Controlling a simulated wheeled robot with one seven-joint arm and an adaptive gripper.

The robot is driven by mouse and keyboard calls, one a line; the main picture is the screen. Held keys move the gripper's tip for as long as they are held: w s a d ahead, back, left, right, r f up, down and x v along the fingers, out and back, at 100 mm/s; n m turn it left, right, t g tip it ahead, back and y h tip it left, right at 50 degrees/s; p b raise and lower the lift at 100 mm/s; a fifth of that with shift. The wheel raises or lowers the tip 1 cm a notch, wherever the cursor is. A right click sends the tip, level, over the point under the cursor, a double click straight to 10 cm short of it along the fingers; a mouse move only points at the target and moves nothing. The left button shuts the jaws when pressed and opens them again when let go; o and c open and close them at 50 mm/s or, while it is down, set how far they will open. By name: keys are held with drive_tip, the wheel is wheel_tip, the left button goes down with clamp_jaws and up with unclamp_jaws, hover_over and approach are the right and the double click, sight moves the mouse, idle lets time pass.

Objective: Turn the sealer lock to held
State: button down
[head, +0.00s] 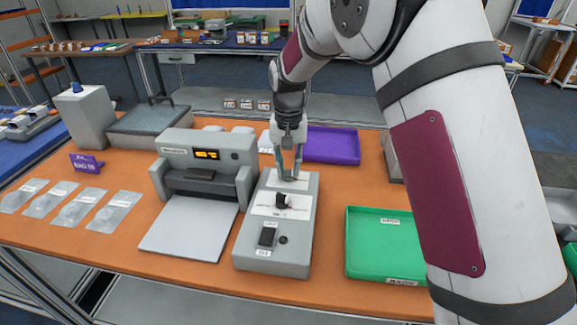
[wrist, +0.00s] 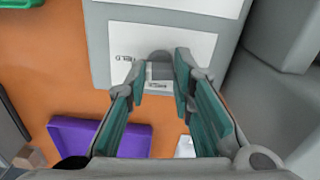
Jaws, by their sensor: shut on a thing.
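The sealer lock shows in the wrist view as a small grey knob (wrist: 160,73) on a white plate (wrist: 202,45) printed "HELD". The plate is on the far end of a long grey control box (head: 247,238). My gripper (head: 289,178) points down over that end in the head view. In the wrist view my gripper (wrist: 160,80) has its teal-padded fingers on both sides of the knob and is shut on it. The fingers partly hide the knob and the lettering, so I cannot tell its exact angle.
A grey sealer (head: 207,155) with a lit display stands left of the box. A purple tray (head: 332,157) lies behind right, a green tray (head: 360,268) to the right. Clear pouches (head: 114,211) lie at left.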

sight(288, 169)
drive_tip(key=shift+m, duration=0.5)
idle(0.3)
drive_tip(key=c, duration=1.4)
unclamp_jaws()
drive_tip(key=shift+r, duration=0.1)
wheel_tip(288, 169, up, 12)
